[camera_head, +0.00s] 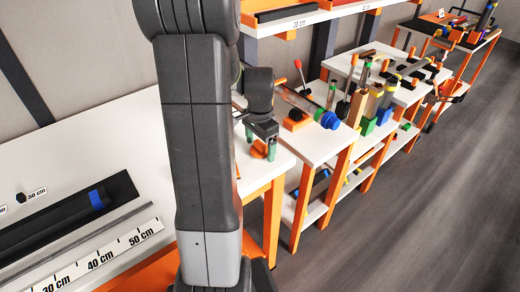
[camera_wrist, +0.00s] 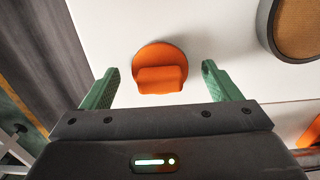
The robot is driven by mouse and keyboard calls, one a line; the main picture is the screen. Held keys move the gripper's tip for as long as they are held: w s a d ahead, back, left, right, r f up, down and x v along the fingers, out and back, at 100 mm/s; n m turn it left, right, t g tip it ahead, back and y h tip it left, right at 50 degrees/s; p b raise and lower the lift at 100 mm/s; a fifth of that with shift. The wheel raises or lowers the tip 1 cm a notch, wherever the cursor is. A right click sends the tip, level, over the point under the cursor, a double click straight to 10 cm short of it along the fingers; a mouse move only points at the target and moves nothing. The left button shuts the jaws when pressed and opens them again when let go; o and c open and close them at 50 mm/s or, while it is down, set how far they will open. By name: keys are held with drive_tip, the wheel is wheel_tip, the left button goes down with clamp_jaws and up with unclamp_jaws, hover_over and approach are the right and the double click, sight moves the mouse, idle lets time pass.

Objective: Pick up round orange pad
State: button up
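The round orange pad (camera_wrist: 158,56) lies on the white table surface in the wrist view. It is a flat disc with a raised block-shaped grip (camera_wrist: 161,80) on its near side. My gripper (camera_wrist: 158,80) is open, with one green finger on each side of the pad and gaps between. In the head view, my gripper (camera_head: 262,140) points down at the white table, and the orange pad (camera_head: 258,149) shows by the green fingers. Nothing is held. How far the fingertips are above the table is hard to tell.
A dark-rimmed round object with a brown face (camera_wrist: 298,28) is at the wrist view's upper right. A clear tube with a blue cap (camera_head: 328,120) lies right of my gripper in the head view. A lever with a red knob (camera_head: 298,64) stands behind.

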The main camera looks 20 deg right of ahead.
sight(260, 143)
drive_tip(key=c, duration=1)
drive_tip(key=shift+r, duration=0.15)
wheel_tip(260, 143, up, 10)
drive_tip(key=shift+f, duration=0.1)
drive_tip(key=shift+o, duration=0.9)
drive_tip(key=shift+c, duration=0.4)
